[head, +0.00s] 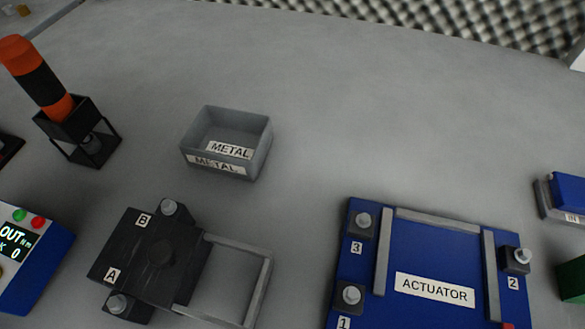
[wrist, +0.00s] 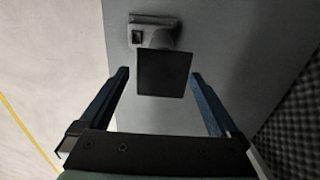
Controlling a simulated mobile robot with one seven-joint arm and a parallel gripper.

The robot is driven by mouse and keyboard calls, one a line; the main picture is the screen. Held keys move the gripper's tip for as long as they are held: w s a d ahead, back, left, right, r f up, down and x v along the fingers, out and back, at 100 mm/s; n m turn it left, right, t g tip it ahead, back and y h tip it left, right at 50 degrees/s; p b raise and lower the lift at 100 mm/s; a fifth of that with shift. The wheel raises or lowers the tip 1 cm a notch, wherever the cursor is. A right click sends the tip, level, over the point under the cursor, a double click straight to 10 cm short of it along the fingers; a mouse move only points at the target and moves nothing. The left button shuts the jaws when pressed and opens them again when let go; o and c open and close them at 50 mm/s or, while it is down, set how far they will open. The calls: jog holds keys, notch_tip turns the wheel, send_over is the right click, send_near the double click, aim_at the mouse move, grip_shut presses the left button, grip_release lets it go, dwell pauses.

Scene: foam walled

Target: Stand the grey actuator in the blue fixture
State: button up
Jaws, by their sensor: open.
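The blue fixture (head: 412,254) lies at the lower right of the head view, with a white ACTUATOR label, grey rails and clamps marked 1, 2 and 3. Its middle is empty, and its front edge is cut off. In the wrist view, a grey body with a dark square end (wrist: 164,74) appears to be the grey actuator; I cannot make it out in the head view. My gripper (wrist: 160,76) is open, with one blue finger on each side of the dark end and visible gaps at both sides. My gripper is not in the head view.
A grey METAL bin (head: 264,150) stands at centre left. A black block (head: 140,255) marked A and B with a grey frame lies in front of it. An orange-and-black tool (head: 38,75) stands in a holder. A blue tray (head: 567,193) is at right. The back table is clear.

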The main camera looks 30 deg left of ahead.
notch_tip(320, 180, down, 7)
jog(key=b, duration=0.3)
jog(key=shift+a+b, duration=0.35)
jog(key=shift+c, duration=0.3)
grip_shut()
